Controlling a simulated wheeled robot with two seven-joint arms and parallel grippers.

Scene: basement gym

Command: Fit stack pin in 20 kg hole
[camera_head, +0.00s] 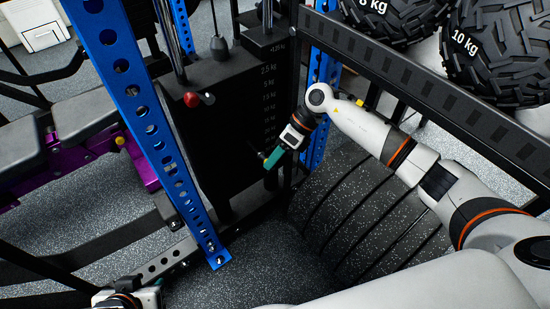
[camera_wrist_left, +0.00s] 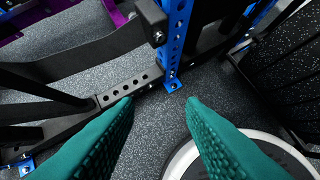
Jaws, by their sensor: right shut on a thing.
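The black weight stack (camera_head: 235,125) stands upright in the head view, with a column of kg labels down its face. The upper labels, such as 2.5 kg, are readable; the lower ones are too small, so I cannot pick out the 20 kg hole. My right gripper (camera_head: 267,164) is at the stack's lower right front, its green fingers shut on the stack pin. The pin is mostly hidden; only a small bit shows at the fingertips, and I cannot tell whether it is in a hole. My left gripper (camera_wrist_left: 158,103) is open and empty, low at the head view's bottom left.
A blue perforated upright (camera_head: 140,105) stands left of the stack, and a black rail (camera_head: 430,85) crosses at the right. A red knob (camera_head: 191,99) sticks out near the stack. Black speckled plates (camera_head: 365,215) stand below my right arm. A padded bench (camera_head: 85,118) is left.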

